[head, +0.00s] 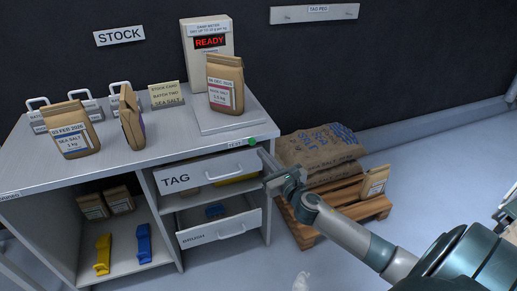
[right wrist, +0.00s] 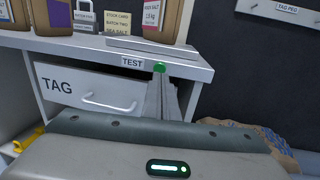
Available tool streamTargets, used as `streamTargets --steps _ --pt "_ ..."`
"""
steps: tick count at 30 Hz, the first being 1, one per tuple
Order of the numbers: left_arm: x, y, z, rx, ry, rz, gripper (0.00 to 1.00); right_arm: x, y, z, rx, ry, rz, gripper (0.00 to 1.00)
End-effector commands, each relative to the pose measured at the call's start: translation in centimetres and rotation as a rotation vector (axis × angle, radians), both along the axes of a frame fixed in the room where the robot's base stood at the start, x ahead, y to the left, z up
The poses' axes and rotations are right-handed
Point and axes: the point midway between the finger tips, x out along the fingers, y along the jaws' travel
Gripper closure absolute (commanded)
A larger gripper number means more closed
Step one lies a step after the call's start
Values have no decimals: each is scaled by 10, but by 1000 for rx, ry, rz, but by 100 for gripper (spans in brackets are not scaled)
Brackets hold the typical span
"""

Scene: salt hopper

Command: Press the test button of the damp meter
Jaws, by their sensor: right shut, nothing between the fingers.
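The damp meter (head: 209,55) stands at the back of the bench, its display reading READY. The green test button (head: 252,141) is on the bench's front edge beside a label; in the right wrist view the button (right wrist: 159,67) shows next to the TEST label (right wrist: 132,62). My right gripper (head: 264,156) is shut and empty, its fingertips just in front of and below the button. In the right wrist view the fingers (right wrist: 164,80) point at the button; I cannot tell whether they touch it. My left gripper is out of view.
Below the button is a slightly open TAG drawer (head: 205,174) with a handle, and a lower drawer (head: 218,229). Other salt bags (head: 74,130) stand on the bench's left. A pallet with a sack (head: 318,150) is right of the bench.

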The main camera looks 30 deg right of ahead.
Motion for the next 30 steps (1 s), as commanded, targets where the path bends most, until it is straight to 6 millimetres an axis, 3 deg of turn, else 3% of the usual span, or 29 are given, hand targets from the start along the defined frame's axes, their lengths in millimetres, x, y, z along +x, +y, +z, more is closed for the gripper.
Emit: streamTargets --steps 9,24,30 --pt "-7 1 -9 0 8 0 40 35 -3 1 0 0 -1 100" --pt "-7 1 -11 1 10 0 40 41 -3 1 -1 0 0 100" --pt "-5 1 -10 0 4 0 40 56 -7 3 -2 -2 -1 100"
